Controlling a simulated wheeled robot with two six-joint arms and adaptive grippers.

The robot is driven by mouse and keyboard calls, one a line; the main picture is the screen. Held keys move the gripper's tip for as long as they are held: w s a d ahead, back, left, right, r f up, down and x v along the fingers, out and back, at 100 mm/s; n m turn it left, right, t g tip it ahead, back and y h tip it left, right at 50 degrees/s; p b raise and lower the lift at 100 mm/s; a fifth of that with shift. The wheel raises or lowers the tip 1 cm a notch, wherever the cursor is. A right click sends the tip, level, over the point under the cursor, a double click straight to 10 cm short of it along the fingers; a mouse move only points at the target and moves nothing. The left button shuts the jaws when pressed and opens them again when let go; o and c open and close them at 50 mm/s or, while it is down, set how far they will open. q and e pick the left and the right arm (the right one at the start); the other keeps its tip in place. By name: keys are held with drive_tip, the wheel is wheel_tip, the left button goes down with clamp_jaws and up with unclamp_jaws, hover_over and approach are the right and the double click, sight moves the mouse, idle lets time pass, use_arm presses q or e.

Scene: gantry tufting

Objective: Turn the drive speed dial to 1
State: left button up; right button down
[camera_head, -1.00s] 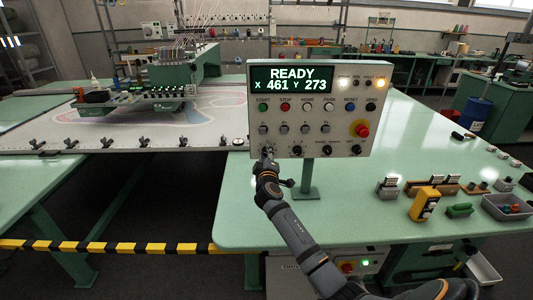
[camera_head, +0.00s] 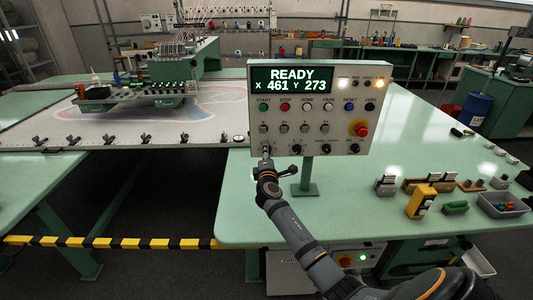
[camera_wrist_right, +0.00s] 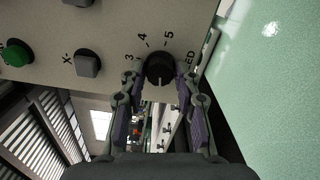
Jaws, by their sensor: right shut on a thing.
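The control panel (camera_head: 340,148) stands on a post on the green table. In its bottom row, the leftmost black knob is mostly hidden in the head view by my right gripper (camera_head: 266,161). The right wrist view shows this dial (camera_wrist_right: 160,68) with the numbers 3, 4 and 5 around it and the letters "ED" beside it. A pale mark shows on the dial's lower part in that view; the numbers there are hidden. My right gripper (camera_wrist_right: 159,88) has one finger on each side of the dial, shut on it. My left gripper is not in view.
The panel display (camera_head: 291,79) reads READY, X 461 Y 273. A red emergency button (camera_head: 361,130) and other knobs sit to the right. A yellow device (camera_head: 421,202) and a grey tray (camera_head: 503,205) lie on the table. The tufting frame (camera_head: 120,136) is at left.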

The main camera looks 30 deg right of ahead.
idle(0.5)
drive_tip(key=c, duration=1)
unclamp_jaws()
drive_tip(key=v, duration=1.2)
